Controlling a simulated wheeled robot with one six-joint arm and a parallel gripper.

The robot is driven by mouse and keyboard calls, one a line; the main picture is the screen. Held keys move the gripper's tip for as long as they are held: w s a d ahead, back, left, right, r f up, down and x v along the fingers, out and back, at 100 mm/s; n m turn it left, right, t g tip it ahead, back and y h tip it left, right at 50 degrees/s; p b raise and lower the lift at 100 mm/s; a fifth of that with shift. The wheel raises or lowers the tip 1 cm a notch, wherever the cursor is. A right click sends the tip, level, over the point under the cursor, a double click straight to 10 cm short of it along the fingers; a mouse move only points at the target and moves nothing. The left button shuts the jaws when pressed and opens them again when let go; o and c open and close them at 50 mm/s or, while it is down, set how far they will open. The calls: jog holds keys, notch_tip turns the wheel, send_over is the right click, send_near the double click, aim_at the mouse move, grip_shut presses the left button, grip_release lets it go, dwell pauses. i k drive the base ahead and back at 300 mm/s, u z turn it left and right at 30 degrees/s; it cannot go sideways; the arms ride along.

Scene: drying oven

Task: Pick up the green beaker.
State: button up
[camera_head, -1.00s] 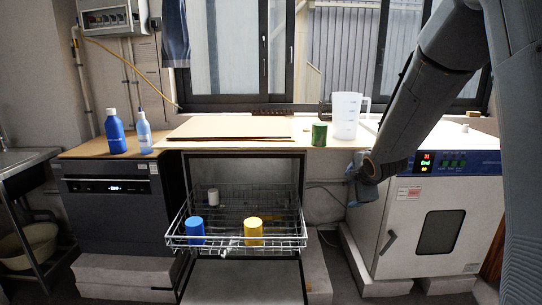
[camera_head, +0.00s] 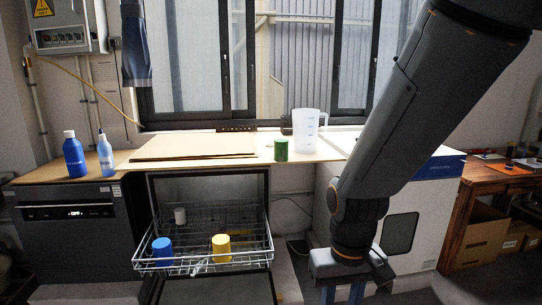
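The green beaker (camera_head: 281,150) stands upright on the wooden counter top (camera_head: 215,167), near its front edge and just left of a clear measuring jug. My gripper (camera_head: 342,294) hangs pointing down in the lower middle-right, below counter height and to the right of the beaker in the picture. Its two fingers are spread apart with nothing seen between them; their tips run to the bottom edge of the picture. The gripper is well apart from the beaker, and nothing covers the beaker.
The translucent jug (camera_head: 306,131) stands close beside the beaker. Flat brown boards (camera_head: 195,146) lie to its left. The white oven (camera_head: 425,200) is partly behind my arm.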

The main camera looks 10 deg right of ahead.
aim_at(281, 146)
jog(key=u, duration=0.05)
jog(key=k, duration=0.4)
jog(key=z, duration=0.95)
jog(key=i, duration=1.15)
jog(key=z, duration=0.3)
jog(key=i, duration=0.95)
jog(key=u, duration=1.15)
jog(key=i, duration=0.85)
jog(key=u, duration=0.8)
